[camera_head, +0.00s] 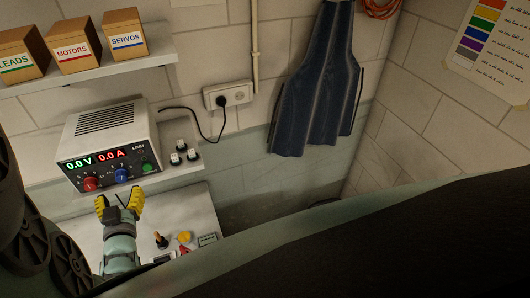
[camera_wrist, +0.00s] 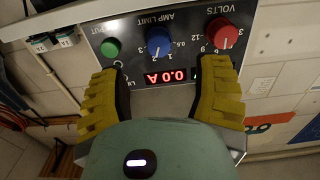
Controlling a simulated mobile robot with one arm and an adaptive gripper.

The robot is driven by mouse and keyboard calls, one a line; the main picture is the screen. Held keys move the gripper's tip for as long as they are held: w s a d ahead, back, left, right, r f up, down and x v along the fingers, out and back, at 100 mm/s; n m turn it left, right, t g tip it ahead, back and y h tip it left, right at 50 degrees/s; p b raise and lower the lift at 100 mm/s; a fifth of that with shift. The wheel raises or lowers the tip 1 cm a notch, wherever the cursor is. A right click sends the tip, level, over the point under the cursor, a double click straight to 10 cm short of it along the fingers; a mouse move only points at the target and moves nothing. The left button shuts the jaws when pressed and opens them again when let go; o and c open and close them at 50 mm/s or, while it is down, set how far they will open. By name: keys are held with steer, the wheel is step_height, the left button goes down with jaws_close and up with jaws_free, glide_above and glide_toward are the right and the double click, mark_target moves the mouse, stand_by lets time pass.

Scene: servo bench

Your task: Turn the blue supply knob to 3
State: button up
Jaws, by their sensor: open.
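The blue knob (camera_head: 121,175) is on the front of the grey power supply (camera_head: 110,132), between a red knob and a green button. In the wrist view the blue knob (camera_wrist: 158,42) sits under the words AMP LIMIT, with small numbers around it. Which number its pointer marks is too small to tell surely. My gripper (camera_head: 119,202) is open and empty in front of the supply, just below the blue knob. In the wrist view its yellow fingers (camera_wrist: 163,68) are spread wide, with the blue knob beyond their tips, apart from both.
The red VOLTS knob (camera_wrist: 223,34) and the green button (camera_wrist: 111,47) flank the blue knob closely. The red display (camera_wrist: 166,76) reads 0.0 A. Several small switches (camera_head: 180,148) stand right of the supply.

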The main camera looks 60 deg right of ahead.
mark_target(121, 179)
steer(key=b+x, duration=0.1)
steer(key=x, duration=0.5)
steer(key=shift+s+d, duration=0.1)
steer(key=shift+s, duration=0.05)
steer(key=shift+w+d+b, duration=0.2)
steer(key=shift+w+b, duration=0.05)
steer(key=shift+b, duration=0.05)
steer(key=shift+o, duration=0.3)
steer(key=shift+a, duration=0.1)
jaws_close()
